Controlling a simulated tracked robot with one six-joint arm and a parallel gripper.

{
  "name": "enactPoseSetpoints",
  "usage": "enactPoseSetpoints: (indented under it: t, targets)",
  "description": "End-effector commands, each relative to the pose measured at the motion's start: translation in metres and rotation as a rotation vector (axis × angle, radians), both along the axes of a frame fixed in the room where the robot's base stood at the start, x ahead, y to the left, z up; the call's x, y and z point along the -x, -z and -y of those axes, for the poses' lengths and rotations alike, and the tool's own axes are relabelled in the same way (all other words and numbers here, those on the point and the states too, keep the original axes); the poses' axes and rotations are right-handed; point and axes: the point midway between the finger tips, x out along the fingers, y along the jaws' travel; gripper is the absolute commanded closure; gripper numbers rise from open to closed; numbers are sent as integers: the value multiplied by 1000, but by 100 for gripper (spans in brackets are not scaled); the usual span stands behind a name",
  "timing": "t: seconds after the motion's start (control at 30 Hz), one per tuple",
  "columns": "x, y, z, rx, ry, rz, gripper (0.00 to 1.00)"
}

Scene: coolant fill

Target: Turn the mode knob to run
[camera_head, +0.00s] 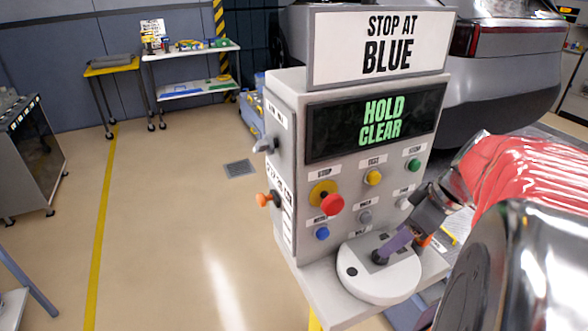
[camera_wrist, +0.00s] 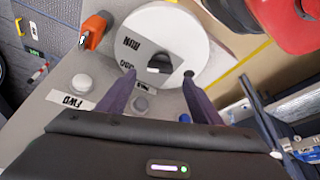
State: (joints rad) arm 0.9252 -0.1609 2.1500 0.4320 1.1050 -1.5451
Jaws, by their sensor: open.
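A round white dial (camera_head: 392,287) sits on the sloping lower ledge of the grey console. In the wrist view the white dial (camera_wrist: 150,25) has RUN and another, hard-to-read label beside a small dark-and-white piece (camera_wrist: 160,64) that may be the mode knob. My gripper (camera_head: 380,257) reaches in from the right over the dial, its purple fingers pointing down. In the wrist view my gripper (camera_wrist: 160,72) is open, a finger on each side of that small piece. I cannot tell whether either finger touches it.
The console display (camera_head: 380,122) reads HOLD CLEAR under a STOP AT BLUE sign (camera_head: 388,45). A red knob (camera_head: 332,204), a blue button (camera_head: 322,234) and an orange lever (camera_wrist: 95,30) are close by.

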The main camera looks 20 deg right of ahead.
Motion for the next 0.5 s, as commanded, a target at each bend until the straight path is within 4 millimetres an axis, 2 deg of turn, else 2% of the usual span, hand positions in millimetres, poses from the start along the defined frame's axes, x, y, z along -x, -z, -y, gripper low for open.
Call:
enactPoseSetpoints:
  t: [0.2, 0.5]
  targets:
    - [-11, 31, -6, -3, -1, -3, 41]
    - [-18, 49, -8, -1, 2, 0, 41]
